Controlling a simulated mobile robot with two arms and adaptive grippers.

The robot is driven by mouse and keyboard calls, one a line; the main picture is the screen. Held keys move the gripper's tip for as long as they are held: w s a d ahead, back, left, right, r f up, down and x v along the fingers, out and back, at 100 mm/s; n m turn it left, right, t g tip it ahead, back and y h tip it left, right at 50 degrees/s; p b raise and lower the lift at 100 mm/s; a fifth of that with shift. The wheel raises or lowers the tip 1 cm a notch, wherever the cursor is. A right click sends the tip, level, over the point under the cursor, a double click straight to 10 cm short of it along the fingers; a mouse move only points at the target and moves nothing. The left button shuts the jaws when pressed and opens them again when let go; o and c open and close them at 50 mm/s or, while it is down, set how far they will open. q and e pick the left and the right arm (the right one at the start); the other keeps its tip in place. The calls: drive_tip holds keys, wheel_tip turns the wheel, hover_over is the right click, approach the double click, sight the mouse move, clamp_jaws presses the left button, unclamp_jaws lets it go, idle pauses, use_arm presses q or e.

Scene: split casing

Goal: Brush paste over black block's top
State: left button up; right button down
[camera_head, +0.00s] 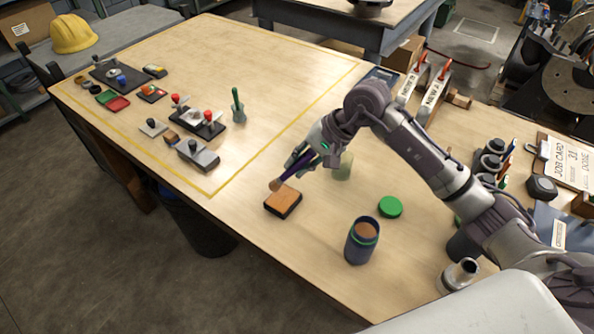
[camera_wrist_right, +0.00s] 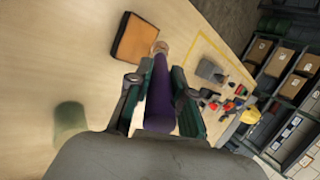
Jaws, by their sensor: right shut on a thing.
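The black block (camera_head: 283,204) lies on the workbench in the head view, its top orange-brown and its sides dark. It also shows in the right wrist view (camera_wrist_right: 134,40). My right gripper (camera_head: 304,160) is shut on the purple handle of a brush (camera_wrist_right: 160,95). The brush's tan bristles (camera_head: 275,185) point down by the block's far edge; I cannot tell whether they touch it. An open dark blue jar (camera_head: 361,243) with brown paste inside stands to the right of the block. My left gripper is not in view.
A green lid (camera_head: 390,207) lies near the jar. A pale green cylinder (camera_head: 342,166) stands behind the gripper. A metal cup (camera_head: 459,274) is at the right. Fixtures with red knobs (camera_head: 208,117) and a green-handled tool (camera_head: 238,106) sit left. The yellow-outlined area's far part is clear.

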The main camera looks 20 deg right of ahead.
drive_tip(key=shift+w+d+r, duration=0.1)
drive_tip(key=shift+d+r, duration=0.05)
drive_tip(key=shift+r, duration=0.6)
drive_tip(key=shift+r+p, duration=0.4)
drive_tip(key=shift+r, duration=0.4)
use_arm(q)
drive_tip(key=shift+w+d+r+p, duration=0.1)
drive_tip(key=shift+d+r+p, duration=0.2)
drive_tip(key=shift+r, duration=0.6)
use_arm(e)
drive_tip(key=shift+r, duration=1.2)
